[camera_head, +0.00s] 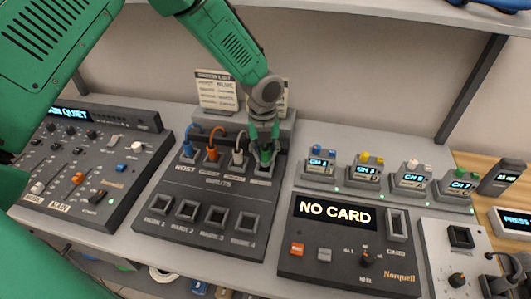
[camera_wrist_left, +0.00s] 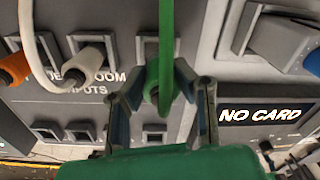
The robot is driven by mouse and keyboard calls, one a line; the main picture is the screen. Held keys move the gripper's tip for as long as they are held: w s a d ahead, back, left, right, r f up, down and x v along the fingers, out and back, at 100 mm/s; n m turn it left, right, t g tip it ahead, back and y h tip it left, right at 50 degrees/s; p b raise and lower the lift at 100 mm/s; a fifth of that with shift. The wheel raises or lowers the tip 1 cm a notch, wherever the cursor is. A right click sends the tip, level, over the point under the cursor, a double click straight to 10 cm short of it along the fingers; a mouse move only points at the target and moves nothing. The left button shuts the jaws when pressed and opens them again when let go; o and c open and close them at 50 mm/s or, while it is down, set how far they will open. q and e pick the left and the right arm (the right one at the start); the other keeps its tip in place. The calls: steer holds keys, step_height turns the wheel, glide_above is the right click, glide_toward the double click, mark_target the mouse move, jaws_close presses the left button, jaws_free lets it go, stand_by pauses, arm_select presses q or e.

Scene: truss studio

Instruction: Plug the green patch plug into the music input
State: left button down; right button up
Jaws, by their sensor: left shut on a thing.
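My left gripper (camera_head: 264,136) reaches down from above to the patch panel (camera_head: 190,250), its fingers shut on the green patch plug (camera_head: 265,155). The plug is at the rightmost socket of the panel's upper row. In the left wrist view the green plug (camera_wrist_left: 162,88) is between the fingers (camera_wrist_left: 165,100), with its green cable rising, and part of a socket frame (camera_wrist_left: 146,46) shows beside it. I cannot tell how deep the plug sits. The label below this socket is not readable, so I cannot tell which one is the music input. My right gripper is not in view.
Blue (camera_head: 188,147), orange (camera_head: 212,151) and white (camera_head: 238,156) plugs fill the other upper sockets. The lower row, with an empty socket (camera_head: 188,210), is free. A mixer (camera_head: 125,190) stands left, a NO CARD unit (camera_head: 340,250) right. Note cards (camera_head: 216,92) stand behind.

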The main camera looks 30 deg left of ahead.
mark_target(263, 149)
arm_select(q)
steer(key=shift+a+p, duration=0.1)
steer(key=shift+p, duration=0.25)
steer(key=shift+f+b, duration=0.6)
steer(key=shift+f, duration=0.6)
stand_by(0.7)
steer(key=c, duration=1.6)
jaws_free()
step_height(263, 149, up, 11)
steer(key=p, duration=0.9)
steer(key=shift+a+r+p, duration=0.1)
steer(key=shift+a+p, duration=0.05)
steer(key=shift+p, duration=0.15)
